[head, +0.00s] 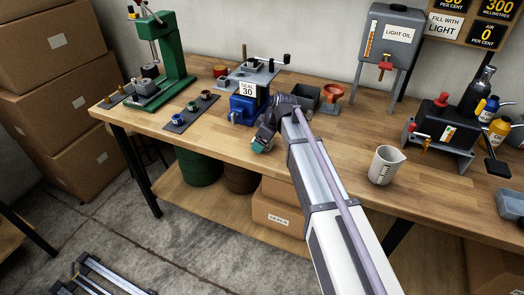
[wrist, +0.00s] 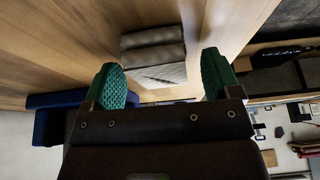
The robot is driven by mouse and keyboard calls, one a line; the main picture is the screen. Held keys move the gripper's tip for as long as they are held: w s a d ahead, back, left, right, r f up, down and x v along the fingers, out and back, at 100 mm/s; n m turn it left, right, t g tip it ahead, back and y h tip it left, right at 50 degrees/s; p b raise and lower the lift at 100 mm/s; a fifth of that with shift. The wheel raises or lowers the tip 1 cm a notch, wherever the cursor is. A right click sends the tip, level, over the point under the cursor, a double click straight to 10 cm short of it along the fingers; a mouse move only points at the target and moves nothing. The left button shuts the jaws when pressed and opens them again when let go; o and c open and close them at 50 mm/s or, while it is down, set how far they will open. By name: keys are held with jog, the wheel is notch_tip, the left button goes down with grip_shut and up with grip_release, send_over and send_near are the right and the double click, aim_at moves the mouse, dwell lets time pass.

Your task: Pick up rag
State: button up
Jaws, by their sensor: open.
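What looks like the rag, a grey folded cloth (wrist: 153,45) with a paler lower part, lies on the wooden surface in the wrist view. It appears between and beyond my two green textured fingertips. My gripper (wrist: 160,80) is open, with nothing between the fingers. In the head view my gripper (head: 262,146) is low over the front part of the bench, just right of the blue device. I cannot make out the rag in the head view; my arm covers part of the bench there.
The blue device marked SEAL 30 (head: 245,108) stands close to my gripper. A measuring jug (head: 384,165) is to the right. Bare bench wood lies between the jug and my arm.

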jog(key=shift+r, duration=0.15)
jog(key=shift+c, duration=0.3)
jog(key=c, duration=0.9)
jog(key=shift+c, duration=0.2)
notch_tip(320, 180, up, 10)
jog(key=p, duration=1)
